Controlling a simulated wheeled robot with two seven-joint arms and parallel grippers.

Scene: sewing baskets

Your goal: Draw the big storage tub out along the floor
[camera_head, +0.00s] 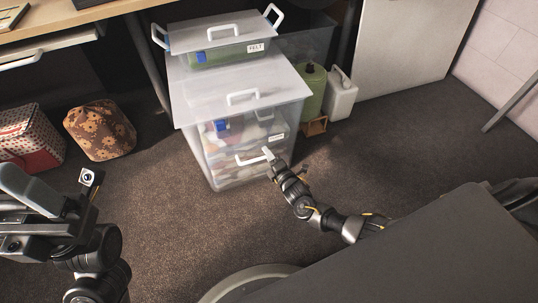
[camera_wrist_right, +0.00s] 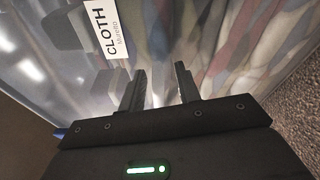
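The big storage tub (camera_head: 225,172) is clear, with a pale lid (camera_head: 190,97), and stands on the floor with cloth inside. A white handle (camera_head: 250,161) sits low on its front. My right gripper (camera_head: 268,154) is at the front, by the right end of this handle. In the right wrist view, its two fingers (camera_wrist_right: 161,88) stand apart, facing the tub wall (camera_wrist_right: 160,40) beside a CLOTH label (camera_wrist_right: 111,33). No handle shows clearly between them. My left gripper (camera_head: 40,192) is at the left edge, away from the tub; its opening is unclear.
A smaller clear tub labelled FELT (camera_head: 225,53) sits on the big tub's lid. A green canister (camera_head: 311,92) and a white jug (camera_head: 340,97) stand close on the right. A flowered pouffe (camera_head: 100,130) and a dotted basket (camera_head: 30,140) stand left. Carpet (camera_head: 165,215) in front is clear.

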